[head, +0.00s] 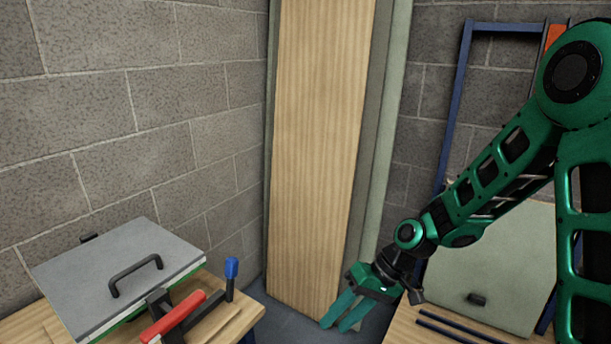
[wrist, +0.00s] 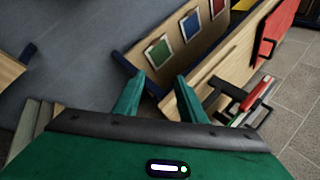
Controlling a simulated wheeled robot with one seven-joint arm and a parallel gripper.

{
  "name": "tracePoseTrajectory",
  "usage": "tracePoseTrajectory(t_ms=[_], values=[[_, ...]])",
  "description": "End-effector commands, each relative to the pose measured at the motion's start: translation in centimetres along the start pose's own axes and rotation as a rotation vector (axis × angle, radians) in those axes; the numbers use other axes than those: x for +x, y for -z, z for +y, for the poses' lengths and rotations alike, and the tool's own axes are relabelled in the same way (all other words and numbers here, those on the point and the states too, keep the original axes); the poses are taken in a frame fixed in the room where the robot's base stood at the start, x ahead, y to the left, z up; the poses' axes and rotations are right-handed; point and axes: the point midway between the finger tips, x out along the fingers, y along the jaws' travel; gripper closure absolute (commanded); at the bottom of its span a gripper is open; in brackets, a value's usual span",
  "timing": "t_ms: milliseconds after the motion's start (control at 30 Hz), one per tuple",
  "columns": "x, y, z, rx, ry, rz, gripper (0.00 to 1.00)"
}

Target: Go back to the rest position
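My gripper (head: 340,328) hangs in the lower middle of the head view, fingers pointing down and to the left. It is in front of the foot of the tall boards, beside the right-hand bench. In the wrist view its two green fingers (wrist: 157,98) stand apart with nothing between them. My green arm reaches in from the right edge of the head view.
A grey-lidded box (head: 75,275) and a red-handled clamp (head: 180,317) are on the left bench. Tall wooden boards (head: 315,150) lean in the corner. A pale panel (head: 490,270) and dark rods (head: 450,329) are at the right bench. The wrist view shows colored squares (wrist: 158,53) on wood.

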Motion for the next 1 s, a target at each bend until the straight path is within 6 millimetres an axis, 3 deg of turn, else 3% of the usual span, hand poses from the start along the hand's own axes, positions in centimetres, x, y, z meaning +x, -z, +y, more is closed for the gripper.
tracePoseTrajectory(t_ms=[200, 367, 500, 800, 1000], values=[[-7.8, -3.3, 5.8, 0.102, -0.244, 0.029, 0.62], [-13.6, -7.0, 8.9, 0.216, -0.39, 0.055, 0.62], [-18.3, -11.1, 10.8, 0.334, -0.492, 0.084, 0.62], [-25.8, -21.4, 12.1, 0.627, -0.612, 0.159, 0.62], [-27.6, -26.7, 11.7, 0.775, -0.62, 0.195, 0.62]])
